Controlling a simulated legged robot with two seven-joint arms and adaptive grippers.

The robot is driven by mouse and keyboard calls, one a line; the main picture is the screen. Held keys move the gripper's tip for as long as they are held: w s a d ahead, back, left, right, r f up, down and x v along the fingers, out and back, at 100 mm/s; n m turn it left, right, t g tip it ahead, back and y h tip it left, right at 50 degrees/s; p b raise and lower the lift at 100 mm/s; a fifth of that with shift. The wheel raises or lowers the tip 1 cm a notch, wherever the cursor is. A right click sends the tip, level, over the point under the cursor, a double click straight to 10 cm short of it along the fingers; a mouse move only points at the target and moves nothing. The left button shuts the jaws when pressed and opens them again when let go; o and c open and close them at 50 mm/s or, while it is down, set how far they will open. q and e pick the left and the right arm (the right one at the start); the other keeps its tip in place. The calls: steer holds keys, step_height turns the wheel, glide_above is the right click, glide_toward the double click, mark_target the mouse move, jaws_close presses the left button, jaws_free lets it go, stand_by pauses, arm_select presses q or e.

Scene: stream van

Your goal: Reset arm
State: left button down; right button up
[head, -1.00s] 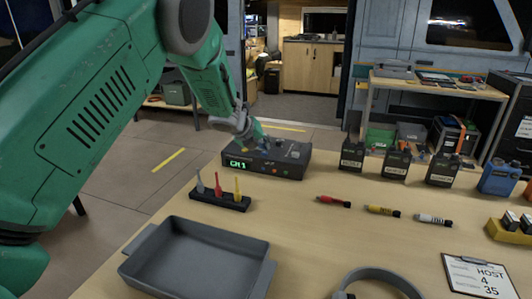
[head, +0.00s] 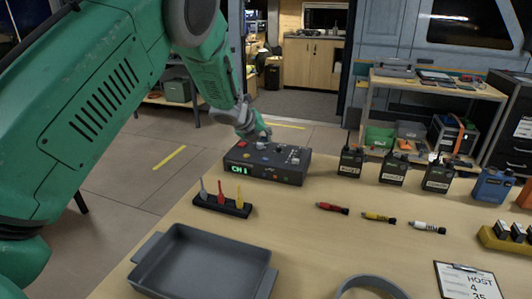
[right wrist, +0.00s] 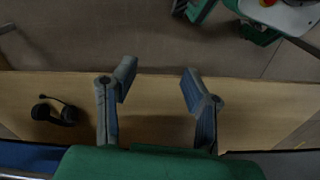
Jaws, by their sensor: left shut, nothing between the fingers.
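My green left arm comes in from the left in the head view. Its gripper (head: 262,135) is shut and empty, just above the back of the dark control box (head: 262,168) with a green CH 1 display. Whether it touches the box I cannot tell. My right gripper (right wrist: 160,85) shows in the right wrist view, its two fingers wide apart with nothing between them. It is above the table edge and is not visible in the head view.
A grey tray (head: 165,243) and a rack of coloured plugs (head: 221,206) stand on the table. Markers (head: 378,217), radios (head: 392,170), a clipboard (head: 468,284) and headphones (head: 372,281) lie further right. The headphones also show in the right wrist view (right wrist: 68,113).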

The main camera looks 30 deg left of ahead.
arm_select(q)
steer(key=shift+r+p, duration=0.55)
steer(key=shift+r, duration=0.35)
